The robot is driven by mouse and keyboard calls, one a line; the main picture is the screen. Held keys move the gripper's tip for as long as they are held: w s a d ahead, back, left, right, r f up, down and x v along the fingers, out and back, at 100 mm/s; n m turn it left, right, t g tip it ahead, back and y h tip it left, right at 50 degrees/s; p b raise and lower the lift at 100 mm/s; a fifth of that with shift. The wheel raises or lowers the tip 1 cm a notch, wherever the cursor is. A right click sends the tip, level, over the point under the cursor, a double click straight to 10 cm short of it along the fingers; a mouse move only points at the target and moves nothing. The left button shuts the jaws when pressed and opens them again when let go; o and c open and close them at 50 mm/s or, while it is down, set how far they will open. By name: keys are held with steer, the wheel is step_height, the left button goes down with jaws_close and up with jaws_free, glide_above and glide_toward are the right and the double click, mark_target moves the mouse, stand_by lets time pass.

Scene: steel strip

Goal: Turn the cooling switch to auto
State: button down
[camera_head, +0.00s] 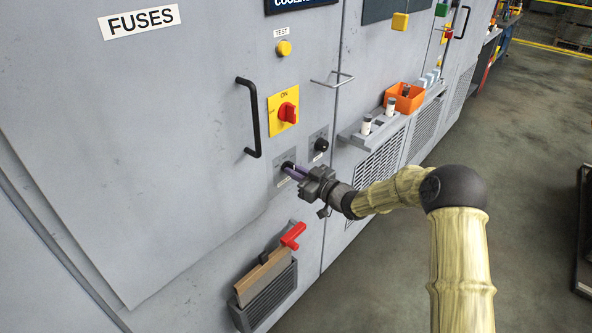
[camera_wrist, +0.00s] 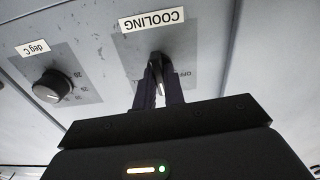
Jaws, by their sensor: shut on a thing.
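The cooling switch (camera_wrist: 156,62) is a small dark knob on a grey plate, under an upside-down COOLING label (camera_wrist: 152,20) in the wrist view. The word OFF shows on the plate, right of the knob. My gripper (camera_wrist: 160,88) is shut on the knob, with one finger on each side of it. In the head view my gripper (camera_head: 294,170) reaches the cabinet front from the right, at the lower left of two small knob plates. The fingers hide most of the plate's other markings, and I cannot read the auto mark.
A black deg C knob (camera_wrist: 52,87) is beside the switch; it also shows in the head view (camera_head: 321,144). Above are a red rotary switch (camera_head: 288,112) and a black handle (camera_head: 251,118). Open floor lies right.

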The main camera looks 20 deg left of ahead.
steer(key=shift+f+m, duration=0.2)
steer(key=shift+m, duration=0.2)
steer(key=c, duration=1.5)
jaws_free()
steer(key=shift+r, duration=0.1)
steer(key=shift+d, duration=0.15)
steer(key=b+v, duration=0.2)
steer(key=v, duration=1.5)
steer(key=shift+s+d, duration=0.1)
